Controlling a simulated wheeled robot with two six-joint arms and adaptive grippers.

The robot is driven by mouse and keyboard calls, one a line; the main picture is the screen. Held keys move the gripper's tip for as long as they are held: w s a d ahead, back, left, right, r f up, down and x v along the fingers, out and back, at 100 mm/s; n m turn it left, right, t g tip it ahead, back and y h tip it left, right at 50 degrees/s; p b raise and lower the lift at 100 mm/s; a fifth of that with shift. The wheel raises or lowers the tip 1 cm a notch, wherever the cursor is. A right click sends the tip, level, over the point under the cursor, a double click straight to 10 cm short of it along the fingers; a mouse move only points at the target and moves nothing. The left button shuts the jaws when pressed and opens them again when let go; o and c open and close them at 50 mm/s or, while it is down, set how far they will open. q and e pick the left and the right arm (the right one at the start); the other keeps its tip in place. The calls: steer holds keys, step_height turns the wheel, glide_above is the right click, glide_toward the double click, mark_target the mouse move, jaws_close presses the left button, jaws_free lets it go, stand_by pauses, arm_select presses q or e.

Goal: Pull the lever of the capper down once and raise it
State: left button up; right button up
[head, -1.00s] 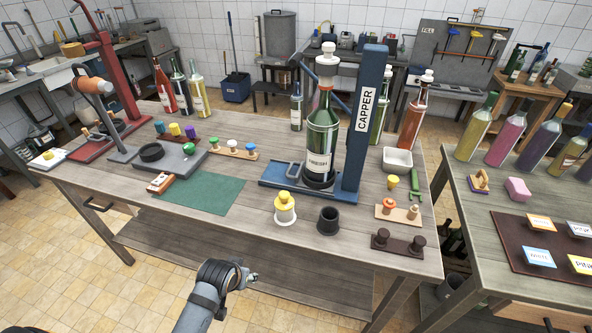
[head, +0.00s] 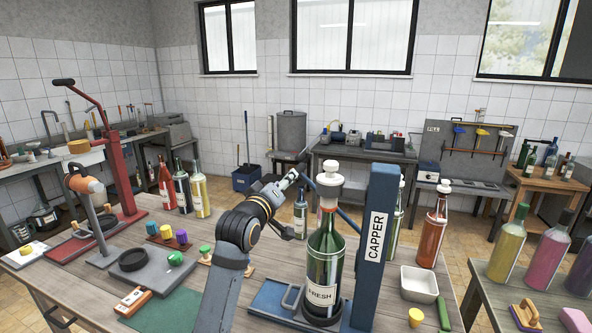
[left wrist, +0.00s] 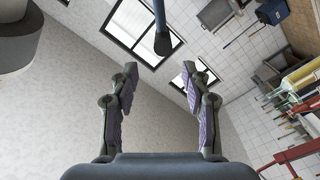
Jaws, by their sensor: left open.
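The blue capper (head: 378,250) stands on the table with a green bottle (head: 324,262) labelled FRESH upright on its base. A white capping piece (head: 329,180) sits over the bottle's neck. The capper's lever (head: 349,221) is a thin dark blue bar slanting up and left from behind the bottle; part of it is hidden. My left gripper (head: 294,205) is raised left of the bottle near the lever's end. In the left wrist view, the gripper (left wrist: 158,88) is open and empty, with the lever's dark grip (left wrist: 162,43) beyond its fingertips, between them in the picture. My right gripper is not in view.
A red corking stand (head: 120,170) and a grey plate (head: 150,272) are on the left of the table. Several bottles stand behind, including a red one (head: 432,236). A white tray (head: 419,284) lies right of the capper.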

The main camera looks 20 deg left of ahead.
arm_select(q)
steer(key=w, duration=0.2)
steer(key=w+p, duration=0.1)
steer(key=w, duration=0.4)
steer(key=shift+w+d+f+p, duration=0.1)
steer(key=shift+d+f+p, duration=0.2)
steer(key=shift+p, duration=0.1)
steer(key=shift+w+p, duration=0.3)
steer(key=shift+w, duration=1.05)
steer(key=shift+w+f, duration=0.1)
steer(key=shift+w, duration=0.05)
steer(key=shift+c, duration=0.4)
steer(key=c, duration=0.5)
jaws_close()
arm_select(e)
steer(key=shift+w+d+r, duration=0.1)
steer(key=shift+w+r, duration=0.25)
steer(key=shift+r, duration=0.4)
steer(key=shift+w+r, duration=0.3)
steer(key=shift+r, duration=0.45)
